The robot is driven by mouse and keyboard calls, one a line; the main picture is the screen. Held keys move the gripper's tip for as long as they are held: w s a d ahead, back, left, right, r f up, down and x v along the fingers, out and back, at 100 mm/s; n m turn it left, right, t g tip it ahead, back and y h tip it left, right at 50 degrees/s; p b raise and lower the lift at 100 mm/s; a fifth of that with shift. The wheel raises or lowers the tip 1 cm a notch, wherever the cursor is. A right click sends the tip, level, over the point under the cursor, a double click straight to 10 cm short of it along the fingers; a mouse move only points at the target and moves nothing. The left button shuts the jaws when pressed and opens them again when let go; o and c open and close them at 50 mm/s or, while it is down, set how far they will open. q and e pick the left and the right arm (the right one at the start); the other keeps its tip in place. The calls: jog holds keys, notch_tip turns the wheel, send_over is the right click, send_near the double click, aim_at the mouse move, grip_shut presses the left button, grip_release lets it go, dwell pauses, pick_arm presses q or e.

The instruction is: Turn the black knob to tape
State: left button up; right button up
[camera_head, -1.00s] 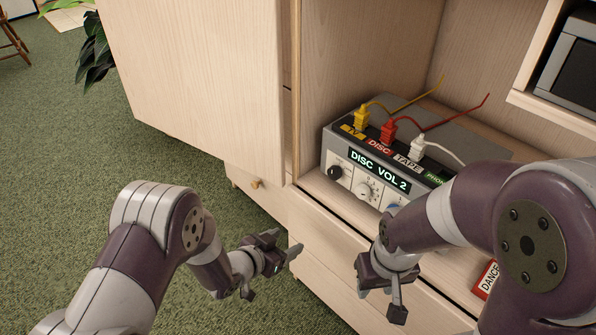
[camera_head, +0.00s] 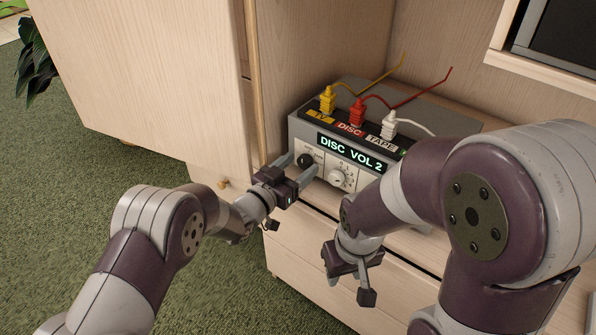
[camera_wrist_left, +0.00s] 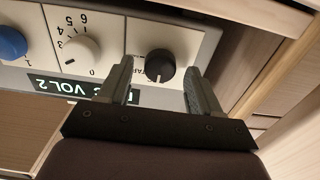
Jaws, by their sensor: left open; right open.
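The black knob (camera_head: 305,160) is at the left end of the front panel of a grey audio unit (camera_head: 299,129). The unit's lit display (camera_head: 351,152) reads "DISC VOL 2". My left gripper (camera_head: 298,166) is open, with its fingertips close to the panel on either side of the black knob. In the left wrist view the black knob (camera_wrist_left: 160,66) shows between the two spread fingers (camera_wrist_left: 158,84), with clear gaps and no visible contact. A white pointer line shows on the knob, and the lettering beside it is partly hidden. My right gripper (camera_head: 352,277) is open and empty, below and in front of the unit.
A white numbered knob (camera_head: 338,178) sits right of the black one. A blue knob (camera_wrist_left: 12,42) shows in the left wrist view. Yellow (camera_head: 327,99), red (camera_head: 357,112) and white (camera_head: 389,125) plugs stand on top, near TV, DISC and TAPE labels. Cabinet walls enclose the unit.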

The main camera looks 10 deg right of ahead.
pick_arm(q)
jog(key=shift+w+d, duration=0.1)
jog(key=shift+d, duration=0.05)
jog(key=c, duration=1)
jog(key=shift+c, duration=0.2)
jog(key=shift+m, duration=0.3)
jog(key=m+b, duration=0.1)
jog(key=m, duration=0.2)
jog(key=shift+f+m, duration=0.1)
jog(key=shift+m, duration=0.2)
jog(key=shift+d+m+b, duration=0.1)
jog(key=shift+m+b, duration=0.5)
jog(key=shift+m, duration=1.6)
jog(key=o, duration=1)
